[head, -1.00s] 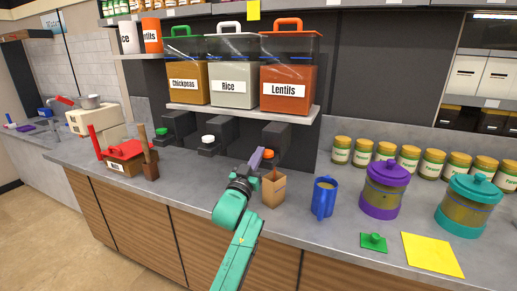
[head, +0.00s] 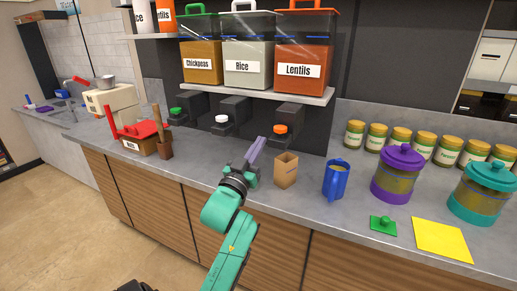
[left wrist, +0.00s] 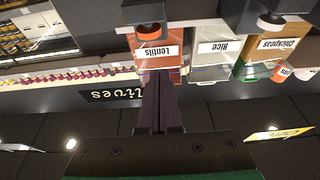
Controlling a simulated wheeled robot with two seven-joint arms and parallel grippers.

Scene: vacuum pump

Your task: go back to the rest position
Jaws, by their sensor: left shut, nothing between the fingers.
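My left gripper (head: 260,143) is over the counter, with its purple fingers pointing up. The fingers are shut with nothing between them. In the head view it is left of an open brown carton (head: 286,170) and shows apart from it. In the left wrist view the shut fingers (left wrist: 160,90) point toward the lentils container (left wrist: 155,50), which appears upside down. My right gripper is not in view.
Dispensers hold chickpeas (head: 202,62), rice (head: 247,65) and lentils (head: 301,68) on a shelf above the counter. A blue mug (head: 335,180), a purple-lidded jar (head: 397,175) and a teal-lidded jar (head: 482,195) stand to the right. A red-topped box (head: 143,140) stands left.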

